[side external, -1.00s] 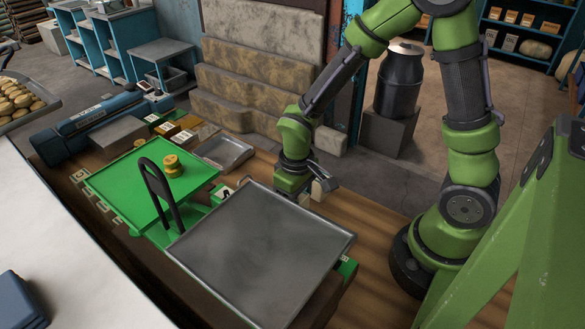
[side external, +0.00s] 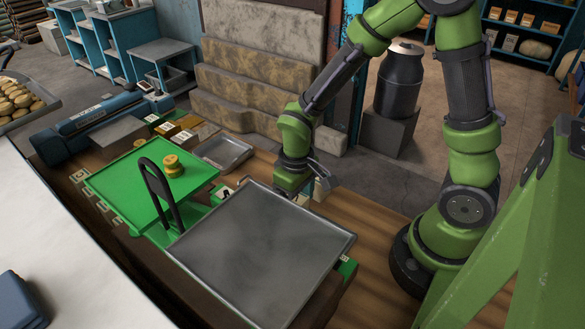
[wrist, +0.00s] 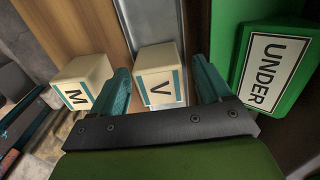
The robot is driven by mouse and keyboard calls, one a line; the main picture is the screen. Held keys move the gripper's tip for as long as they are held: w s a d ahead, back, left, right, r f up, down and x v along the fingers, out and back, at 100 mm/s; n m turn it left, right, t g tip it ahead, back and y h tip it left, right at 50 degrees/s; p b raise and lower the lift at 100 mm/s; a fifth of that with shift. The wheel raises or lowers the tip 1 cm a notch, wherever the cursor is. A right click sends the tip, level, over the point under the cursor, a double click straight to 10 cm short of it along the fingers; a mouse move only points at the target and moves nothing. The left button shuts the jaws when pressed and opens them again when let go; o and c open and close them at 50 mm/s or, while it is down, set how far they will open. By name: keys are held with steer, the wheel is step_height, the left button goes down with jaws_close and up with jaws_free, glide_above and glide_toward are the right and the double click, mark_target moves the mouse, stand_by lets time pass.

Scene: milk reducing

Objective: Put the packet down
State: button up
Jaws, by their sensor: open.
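A cream packet marked V (wrist: 160,88) with a teal border stands between the two teal fingers of my gripper (wrist: 165,85) in the wrist view. The fingers are open, with a narrow gap on each side of the packet. A second cream packet marked M (wrist: 80,85) is just left of the left finger. In the side view my gripper (side external: 291,190) is low behind the grey metal pan, and its fingertips are hidden. Part of a cream packet (side external: 320,188) shows just right of it; I cannot tell which one.
A green sign reading UNDER (wrist: 270,72) is close to the right finger. The large grey pan (side external: 262,250) is in front of my gripper. Left of it are a green plate (side external: 135,185) with brass weights (side external: 173,166), a black upright handle (side external: 158,190) and a small metal tray (side external: 222,153).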

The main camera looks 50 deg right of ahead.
mark_target(297, 198)
steer(key=s+d+r+m+t+y, duration=0.1)
steer(key=s+r+m+t, duration=0.1)
steer(key=r, duration=0.9)
steer(key=s+d+r+m+t+y, duration=0.1)
steer(key=s+r+t, duration=0.3)
steer(key=r, duration=0.7)
steer(key=shift+s+m+t, duration=0.25)
steer(key=shift+m+t, duration=0.25)
steer(key=shift+t, duration=0.1)
